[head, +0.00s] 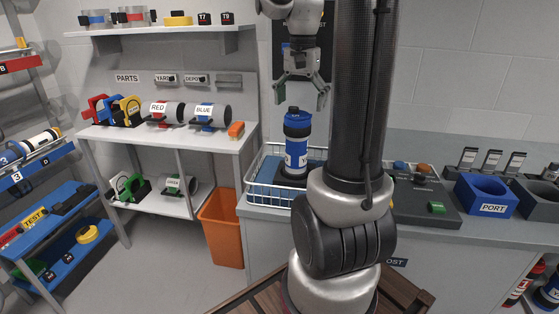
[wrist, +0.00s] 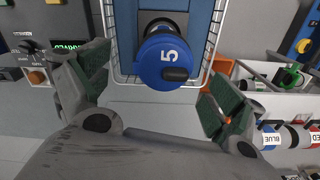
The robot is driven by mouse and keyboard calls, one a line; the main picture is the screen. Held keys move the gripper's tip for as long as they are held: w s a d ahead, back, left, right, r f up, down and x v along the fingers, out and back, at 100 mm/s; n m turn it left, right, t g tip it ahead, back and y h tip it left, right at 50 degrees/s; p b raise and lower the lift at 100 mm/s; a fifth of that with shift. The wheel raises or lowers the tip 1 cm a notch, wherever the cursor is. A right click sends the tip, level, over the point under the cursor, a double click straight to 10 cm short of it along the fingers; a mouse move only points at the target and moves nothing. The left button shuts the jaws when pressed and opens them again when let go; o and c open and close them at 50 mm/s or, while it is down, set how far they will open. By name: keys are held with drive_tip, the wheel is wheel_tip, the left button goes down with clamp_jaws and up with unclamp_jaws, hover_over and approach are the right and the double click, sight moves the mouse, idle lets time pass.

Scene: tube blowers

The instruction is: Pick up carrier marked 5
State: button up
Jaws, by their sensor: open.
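The carrier marked 5 (head: 296,140) is a blue cylinder with black bands and a white label, standing upright in a wire basket (head: 262,162). In the wrist view its blue round end (wrist: 160,62) shows a white 5 and a dark latch or tab. My gripper (head: 301,101) points down above the carrier's top, with its fingers spread and nothing between them. In the wrist view my gripper's green-padded fingers (wrist: 155,78) lie to either side of the carrier, apart from it.
A parts shelf (head: 160,134) with red and blue labelled carriers stands at left, above an orange bin (head: 222,228). The blue PORT holder (head: 487,195) sits on the counter at right. The air above the basket is otherwise clear.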

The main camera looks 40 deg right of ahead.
drive_tip(key=shift+w+f, duration=0.1)
drive_tip(key=shift+w, duration=0.15)
drive_tip(key=shift+f, duration=0.3)
hover_over(296, 152)
drive_tip(key=w+d, duration=0.2)
wheel_tip(296, 152, down, 7)
drive_tip(key=shift+w+f, duration=0.1)
drive_tip(key=shift+w, duration=0.05)
drive_tip(key=c, duration=1.8)
